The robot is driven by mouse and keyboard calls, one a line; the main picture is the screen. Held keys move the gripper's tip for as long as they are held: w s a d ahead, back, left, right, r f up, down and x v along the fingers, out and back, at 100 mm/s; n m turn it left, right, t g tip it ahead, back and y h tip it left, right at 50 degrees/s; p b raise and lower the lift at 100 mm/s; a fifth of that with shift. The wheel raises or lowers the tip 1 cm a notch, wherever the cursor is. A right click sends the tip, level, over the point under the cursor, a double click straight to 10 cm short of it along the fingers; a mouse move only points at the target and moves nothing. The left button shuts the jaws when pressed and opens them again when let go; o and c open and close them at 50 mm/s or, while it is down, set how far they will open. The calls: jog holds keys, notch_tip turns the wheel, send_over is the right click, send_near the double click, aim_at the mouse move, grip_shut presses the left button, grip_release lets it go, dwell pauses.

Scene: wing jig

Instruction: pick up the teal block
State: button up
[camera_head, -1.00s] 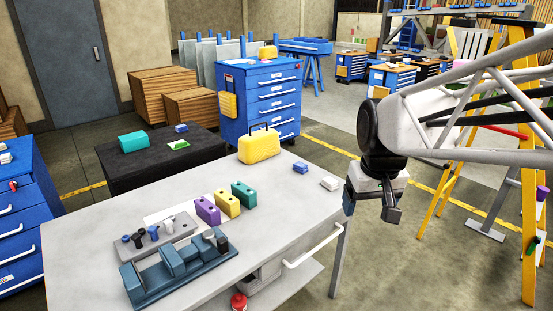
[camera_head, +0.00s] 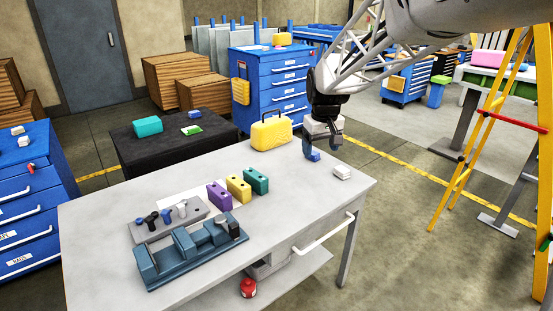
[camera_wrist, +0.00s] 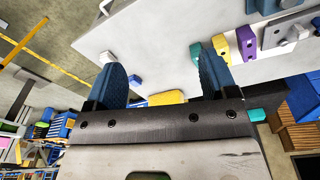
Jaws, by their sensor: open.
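The teal block (camera_head: 256,180) stands on the grey workbench at the right end of a row with a yellow block (camera_head: 239,187) and a purple block (camera_head: 219,196). In the wrist view the teal block (camera_wrist: 196,52) shows beside the right finger, which partly hides it. My gripper (camera_head: 322,146) is above the bench's far right part, to the right of the teal block and apart from it. In the wrist view my gripper (camera_wrist: 158,62) has its fingers spread, with nothing held between them.
A yellow case (camera_head: 270,133) stands near the far edge. A small blue block (camera_head: 312,155) and a white block (camera_head: 342,172) lie near my gripper. A blue-grey jig (camera_head: 190,252) and a grey peg plate (camera_head: 168,219) are at front left. A teal case (camera_head: 147,126) sits on a black table.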

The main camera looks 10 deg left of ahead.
jog(key=w+a+f+n, duration=0.2)
jog(key=w+a+f, duration=0.8)
jog(key=w, duration=0.4)
jog(key=n+g, duration=0.1)
jog(key=n, duration=0.2)
send_over(255, 174)
jog(key=f, duration=1.1)
jog(key=shift+s+d+f, duration=0.3)
jog(key=shift+d, duration=0.1)
jog(key=shift+w+a+f, duration=0.2)
jog(key=shift+a+f, duration=0.15)
jog(key=shift+f, duration=0.05)
jog(key=shift+f, duration=1.3)
jog(key=shift+w+f, duration=0.15)
jog(key=shift+f, duration=2.45)
